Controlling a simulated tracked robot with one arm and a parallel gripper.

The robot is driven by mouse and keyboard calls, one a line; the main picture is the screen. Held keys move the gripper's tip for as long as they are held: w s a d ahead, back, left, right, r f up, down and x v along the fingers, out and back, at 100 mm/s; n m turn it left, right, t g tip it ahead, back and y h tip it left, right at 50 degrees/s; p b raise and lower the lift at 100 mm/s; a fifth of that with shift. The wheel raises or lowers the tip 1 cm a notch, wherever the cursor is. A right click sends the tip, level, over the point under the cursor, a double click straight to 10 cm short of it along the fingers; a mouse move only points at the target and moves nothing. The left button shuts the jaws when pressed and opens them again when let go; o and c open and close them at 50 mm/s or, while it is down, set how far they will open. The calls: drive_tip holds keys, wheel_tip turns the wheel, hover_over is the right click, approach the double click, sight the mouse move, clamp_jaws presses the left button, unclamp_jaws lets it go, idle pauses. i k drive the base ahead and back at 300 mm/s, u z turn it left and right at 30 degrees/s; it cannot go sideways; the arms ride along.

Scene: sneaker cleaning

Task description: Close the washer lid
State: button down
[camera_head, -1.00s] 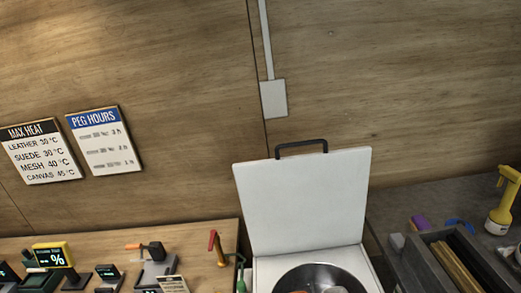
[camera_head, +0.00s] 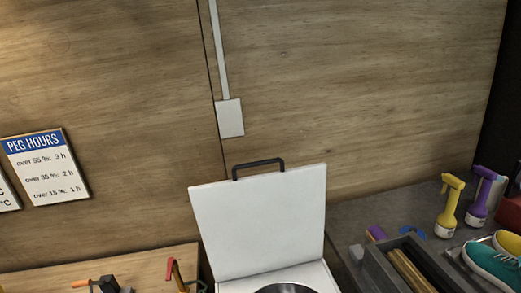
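The washer lid (camera_head: 262,224) is a white square panel standing open, nearly upright, at the back of the washer. A dark handle (camera_head: 259,168) sits on its top edge. The white washer body (camera_head: 316,276) shows below it, with the rim of a round metal drum (camera_head: 284,288) at the bottom edge of the picture. The rest of the washer is cut off. My gripper is not in view.
A wooden bench (camera_head: 140,266) with small tools lies left of the washer. On the right, a grey counter (camera_head: 350,212) holds a dark tray (camera_head: 374,268), a yellow spray bottle (camera_head: 449,206), a purple spray bottle (camera_head: 482,196) and teal sneakers (camera_head: 492,264). A wooden wall stands behind.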

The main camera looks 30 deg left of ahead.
sight(252, 225)
drive_tip(key=i, duration=0.9)
drive_tip(key=u, duration=0.05)
